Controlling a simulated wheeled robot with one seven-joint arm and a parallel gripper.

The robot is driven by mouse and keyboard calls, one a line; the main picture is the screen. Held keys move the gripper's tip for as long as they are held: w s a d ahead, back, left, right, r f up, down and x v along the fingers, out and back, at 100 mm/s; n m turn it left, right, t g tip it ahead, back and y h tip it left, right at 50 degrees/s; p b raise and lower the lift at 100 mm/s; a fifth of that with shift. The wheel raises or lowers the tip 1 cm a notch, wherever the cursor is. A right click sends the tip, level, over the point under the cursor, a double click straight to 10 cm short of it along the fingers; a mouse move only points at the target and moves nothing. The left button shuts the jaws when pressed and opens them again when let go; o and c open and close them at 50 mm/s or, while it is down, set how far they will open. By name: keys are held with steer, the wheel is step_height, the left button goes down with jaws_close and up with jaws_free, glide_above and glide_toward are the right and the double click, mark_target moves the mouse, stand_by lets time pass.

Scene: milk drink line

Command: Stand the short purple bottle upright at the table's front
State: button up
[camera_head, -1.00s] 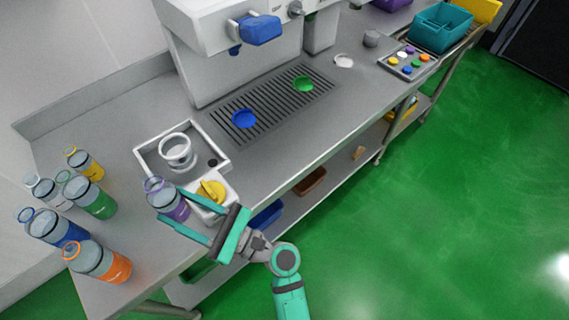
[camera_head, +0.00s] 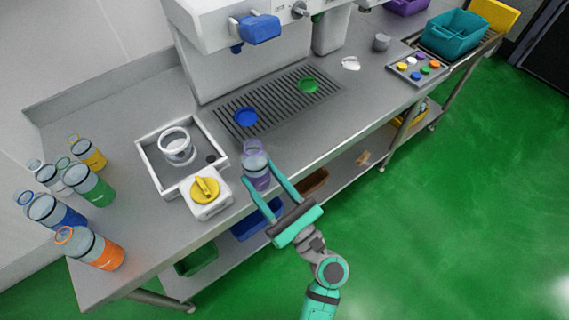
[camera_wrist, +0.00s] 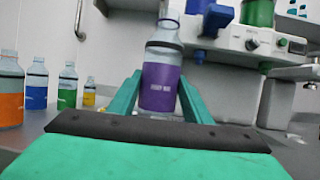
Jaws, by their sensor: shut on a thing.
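The short purple bottle (camera_head: 257,168) is clear with a purple band and a loop on its cap. It is upright at the front edge of the steel table (camera_head: 160,241), right of the yellow-knobbed white box. In the wrist view the bottle (camera_wrist: 160,84) stands between the teal fingers. My gripper (camera_head: 261,187) reaches in from the front and is shut on the bottle, and it also shows in the wrist view (camera_wrist: 160,98). I cannot tell whether the bottle's base touches the table.
A white box with a yellow knob (camera_head: 206,191) and a tray (camera_head: 148,155) with a jar stand left of the bottle. Several other bottles, one orange (camera_head: 90,248), stand further left. A drip grate (camera_head: 275,104) lies behind. The front strip to the right is clear.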

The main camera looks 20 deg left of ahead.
steer(key=w+f, duration=0.3)
steer(key=w, duration=0.1)
steer(key=w+a+f, duration=0.1)
steer(key=w+f, duration=0.2)
steer(key=w, duration=0.1)
steer(key=w+a+f, duration=0.1)
steer(key=w+f, duration=0.1)
steer(key=w, duration=0.3)
steer(key=shift+f, duration=0.4)
steer(key=shift+w+f, duration=0.3)
steer(key=shift+f, duration=0.1)
step_height(320, 180, down, 3)
steer(key=shift+w+a+f, duration=0.1)
steer(key=shift+w, duration=0.05)
steer(key=shift+f, duration=0.1)
steer(key=shift+f, duration=0.1)
steer(key=o, duration=1.1)
